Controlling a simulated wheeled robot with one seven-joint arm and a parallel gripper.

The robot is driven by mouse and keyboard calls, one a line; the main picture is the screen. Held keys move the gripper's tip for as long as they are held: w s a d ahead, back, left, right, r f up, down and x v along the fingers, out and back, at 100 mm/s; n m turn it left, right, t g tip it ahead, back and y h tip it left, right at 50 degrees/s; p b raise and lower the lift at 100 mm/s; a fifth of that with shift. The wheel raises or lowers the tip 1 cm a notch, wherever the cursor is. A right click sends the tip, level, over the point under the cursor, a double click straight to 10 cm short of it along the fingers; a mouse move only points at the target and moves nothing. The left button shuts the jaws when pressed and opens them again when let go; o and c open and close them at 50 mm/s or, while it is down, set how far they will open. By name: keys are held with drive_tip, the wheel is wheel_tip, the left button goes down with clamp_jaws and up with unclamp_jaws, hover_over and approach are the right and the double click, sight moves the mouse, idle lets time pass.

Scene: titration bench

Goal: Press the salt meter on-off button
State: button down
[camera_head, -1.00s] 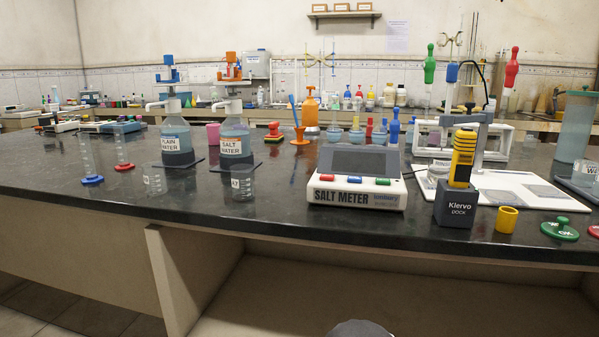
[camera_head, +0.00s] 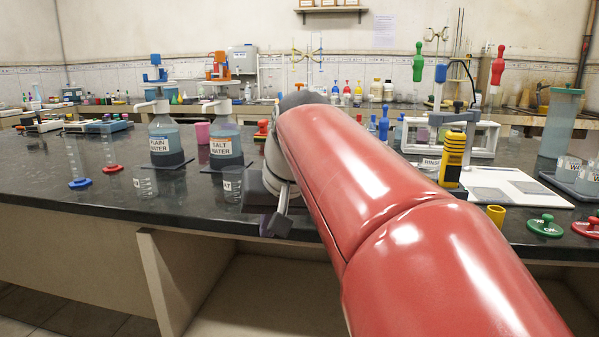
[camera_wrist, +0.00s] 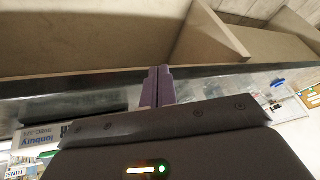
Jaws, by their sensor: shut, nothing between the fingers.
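The salt meter is hidden behind my red arm in the head view. In the wrist view a part of the salt meter (camera_wrist: 42,140) with the lonbury label shows at the lower left. Its on-off button cannot be seen in either current view. My gripper (camera_head: 279,222) points downward near the bench's front edge, to the left of where the arm covers the meter. In the wrist view its fingers (camera_wrist: 158,88) are together and empty, apart from the labelled part of the meter.
A small beaker (camera_head: 232,184) stands close to the left of my gripper. The salt water bottle (camera_head: 225,142) and plain water bottle (camera_head: 166,140) are behind it. The yellow device (camera_head: 453,153) and yellow cup (camera_head: 496,214) stand right of my arm. The bench (camera_head: 110,200) is clear at front left.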

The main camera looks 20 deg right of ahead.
drive_tip(key=w+d+r+t+y, duration=0.1)
drive_tip(key=w+d+r+y, duration=0.1)
drive_tip(key=w+d+r, duration=0.2)
drive_tip(key=w+d+r+t+y+p, duration=0.1)
drive_tip(key=w+d+r, duration=0.4)
drive_tip(key=d+r, duration=0.6)
drive_tip(key=shift+w+r+m+y, duration=0.2)
drive_tip(key=shift+r+m+y, duration=0.1)
drive_tip(key=shift+y, duration=0.1)
wheel_tip(320, 180, down, 7)
drive_tip(key=shift+f+b, duration=0.1)
drive_tip(key=shift+b, duration=1.05)
drive_tip(key=shift+f+b, duration=0.7)
drive_tip(key=shift+f, duration=0.1)
drive_tip(key=shift+f+b, duration=0.3)
drive_tip(key=shift+f, duration=0.15)
